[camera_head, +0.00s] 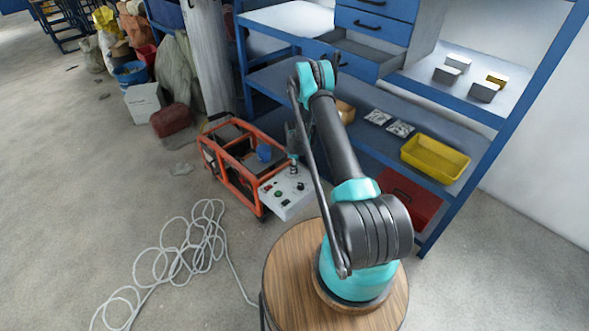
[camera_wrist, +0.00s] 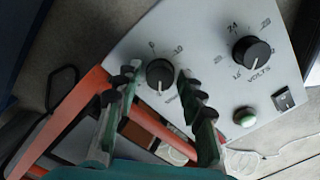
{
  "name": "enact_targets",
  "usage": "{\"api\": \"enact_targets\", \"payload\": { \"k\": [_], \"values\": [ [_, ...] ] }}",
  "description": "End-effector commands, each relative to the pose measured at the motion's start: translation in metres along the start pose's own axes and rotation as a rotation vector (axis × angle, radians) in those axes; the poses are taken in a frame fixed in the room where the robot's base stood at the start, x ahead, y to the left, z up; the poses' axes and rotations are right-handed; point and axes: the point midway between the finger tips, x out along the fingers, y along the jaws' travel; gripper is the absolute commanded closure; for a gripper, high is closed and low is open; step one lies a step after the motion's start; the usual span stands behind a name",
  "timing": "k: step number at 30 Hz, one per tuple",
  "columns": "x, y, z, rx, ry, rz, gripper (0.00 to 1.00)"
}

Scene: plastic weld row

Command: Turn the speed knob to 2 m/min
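A black speed knob (camera_wrist: 160,74) with a white pointer line sits on the pale grey control panel (camera_wrist: 200,30) in the wrist view. Its pointer is towards the bottom of the picture; some scale marks and the lettering beneath are partly hidden or too small to read. My gripper (camera_wrist: 158,78) is open, with one finger on either side of this knob in the picture. I cannot tell whether the fingertips touch it. In the head view my gripper (camera_head: 293,158) is over the panel (camera_head: 288,207) at the end of the orange-framed machine (camera_head: 208,153), and hides part of it.
A second black knob (camera_wrist: 252,52) marked VOLTS, a green button (camera_wrist: 245,117) and a switch (camera_wrist: 284,99) are on the same panel. A blue shelf rack (camera_head: 470,111) with a yellow bin (camera_head: 435,160) stands behind my arm. A pale cable (camera_head: 190,248) lies coiled on the floor.

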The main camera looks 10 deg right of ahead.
Motion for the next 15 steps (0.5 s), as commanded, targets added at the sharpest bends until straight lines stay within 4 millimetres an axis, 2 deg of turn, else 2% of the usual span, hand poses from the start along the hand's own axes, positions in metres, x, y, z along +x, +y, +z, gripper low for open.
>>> {"api": "enact_targets", "payload": {
  "k": [10, 15],
  "values": [
    [-0.001, 0.0, 0.0, 0.001, 0.0, 0.0, 0.51],
    [-0.013, 0.0, 0.0, 0.001, 0.0, 0.0, 0.51]
  ]
}}
